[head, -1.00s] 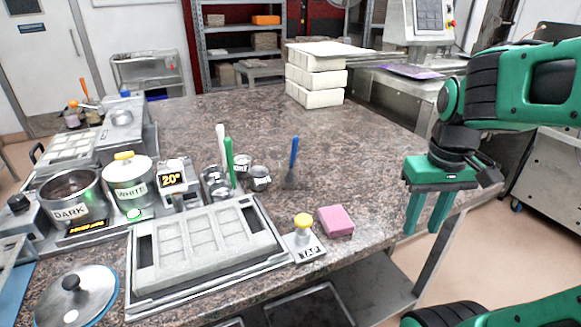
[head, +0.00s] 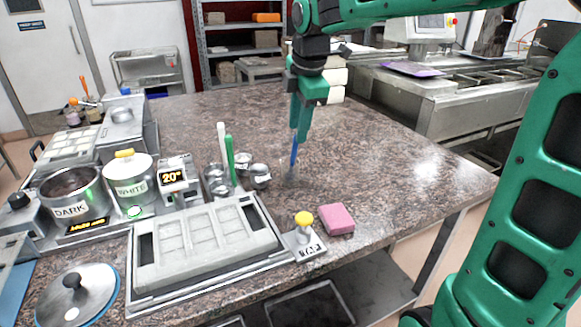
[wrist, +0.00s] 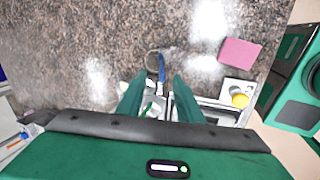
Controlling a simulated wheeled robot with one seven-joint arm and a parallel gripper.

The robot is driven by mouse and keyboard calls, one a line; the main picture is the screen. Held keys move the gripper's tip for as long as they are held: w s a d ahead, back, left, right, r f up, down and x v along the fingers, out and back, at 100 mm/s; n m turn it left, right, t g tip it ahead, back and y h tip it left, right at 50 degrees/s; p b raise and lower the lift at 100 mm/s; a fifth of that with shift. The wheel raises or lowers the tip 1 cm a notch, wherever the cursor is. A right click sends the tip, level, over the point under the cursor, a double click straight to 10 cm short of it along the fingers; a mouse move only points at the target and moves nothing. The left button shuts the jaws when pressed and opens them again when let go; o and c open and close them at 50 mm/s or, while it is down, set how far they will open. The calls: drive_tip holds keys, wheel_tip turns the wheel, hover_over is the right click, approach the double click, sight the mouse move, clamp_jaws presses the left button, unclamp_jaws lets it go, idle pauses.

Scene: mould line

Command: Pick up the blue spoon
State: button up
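The blue spoon (head: 293,158) stands upright on the speckled table, its handle pointing up and its grey lower end at the tabletop. My gripper (head: 300,132) points down directly over it in the head view, and the fingers partly cover the handle's top. In the wrist view the gripper (wrist: 155,84) is open, its two green fingers apart with nothing held. The blue spoon (wrist: 161,68) shows there just beyond the fingertips, between their lines. I cannot tell whether the handle's top is between the fingers.
A green spatula (head: 229,158), a white one (head: 221,142) and small metal cups (head: 260,176) stand left of the spoon. The mould tray (head: 277,263), yellow-knobbed stamp (head: 304,220) and pink block (head: 336,219) lie nearer. Table right of the spoon is clear.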

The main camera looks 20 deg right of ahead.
sight(294, 158)
drive_tip(key=x, duration=0.8)
drive_tip(key=shift+s+a, duration=0.1)
clamp_jaws()
